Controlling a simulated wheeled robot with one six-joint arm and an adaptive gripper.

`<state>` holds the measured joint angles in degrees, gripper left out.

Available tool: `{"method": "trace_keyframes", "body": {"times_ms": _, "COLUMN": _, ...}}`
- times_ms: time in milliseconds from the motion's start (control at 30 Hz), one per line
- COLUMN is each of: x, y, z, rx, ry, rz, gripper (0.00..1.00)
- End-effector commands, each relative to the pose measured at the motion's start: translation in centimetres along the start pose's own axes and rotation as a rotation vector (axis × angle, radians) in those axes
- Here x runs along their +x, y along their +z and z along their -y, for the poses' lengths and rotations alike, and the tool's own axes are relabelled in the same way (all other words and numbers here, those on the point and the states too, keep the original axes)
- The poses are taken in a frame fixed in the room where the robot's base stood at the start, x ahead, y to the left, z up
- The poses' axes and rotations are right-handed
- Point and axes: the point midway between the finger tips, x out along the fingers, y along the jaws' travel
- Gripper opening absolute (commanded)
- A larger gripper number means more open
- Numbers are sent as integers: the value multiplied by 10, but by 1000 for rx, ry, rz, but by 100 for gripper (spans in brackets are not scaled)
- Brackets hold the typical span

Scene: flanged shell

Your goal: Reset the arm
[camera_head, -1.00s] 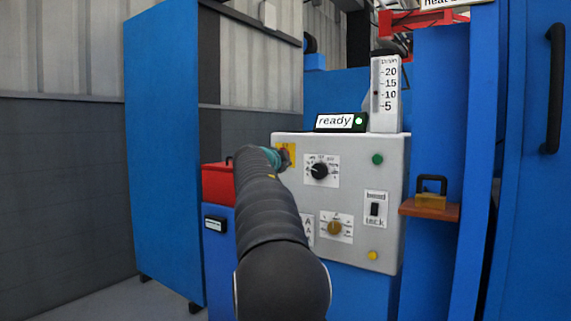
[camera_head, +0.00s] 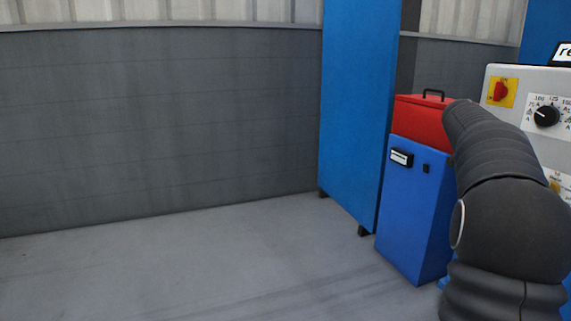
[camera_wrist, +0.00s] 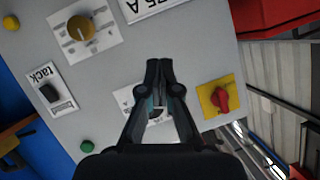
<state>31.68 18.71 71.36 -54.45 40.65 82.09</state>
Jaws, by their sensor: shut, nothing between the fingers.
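My gripper (camera_wrist: 158,65) is shut and empty in the wrist view. Its fingers stand out in front of the grey control panel (camera_wrist: 205,45), and whether they touch it I cannot tell. The fingers partly cover a black dial on a white plate. In the head view my dark arm stands at the right edge, in front of the panel (camera_head: 505,117), and my gripper is not seen there. The black dial (camera_head: 546,116) shows beside the red switch on a yellow plate (camera_head: 501,91).
A yellow knob (camera_wrist: 81,27), a "tack" switch (camera_wrist: 49,93) and a green button (camera_wrist: 87,145) lie around the gripper. A red box (camera_head: 420,118) sits on a blue cabinet (camera_head: 412,205) left of my arm. The floor (camera_head: 200,260) at left is clear.

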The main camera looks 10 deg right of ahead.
Motion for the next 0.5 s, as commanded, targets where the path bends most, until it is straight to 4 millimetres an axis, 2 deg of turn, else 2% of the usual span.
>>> {"method": "trace_keyframes", "body": {"times_ms": 167, "x": -29, "y": 66, "z": -30, "rx": -293, "ry": 26, "rz": 197, "gripper": 0}}
{"method": "trace_keyframes", "body": {"times_ms": 267, "x": -63, "y": 104, "z": -46, "rx": -459, "ry": 1, "rz": 318, "gripper": 0}}
{"method": "trace_keyframes", "body": {"times_ms": 367, "x": -109, "y": 141, "z": -62, "rx": -620, "ry": -55, "rz": 441, "gripper": 0}}
{"method": "trace_keyframes", "body": {"times_ms": 500, "x": -181, "y": 189, "z": -88, "rx": -815, "ry": -167, "rz": 591, "gripper": 0}}
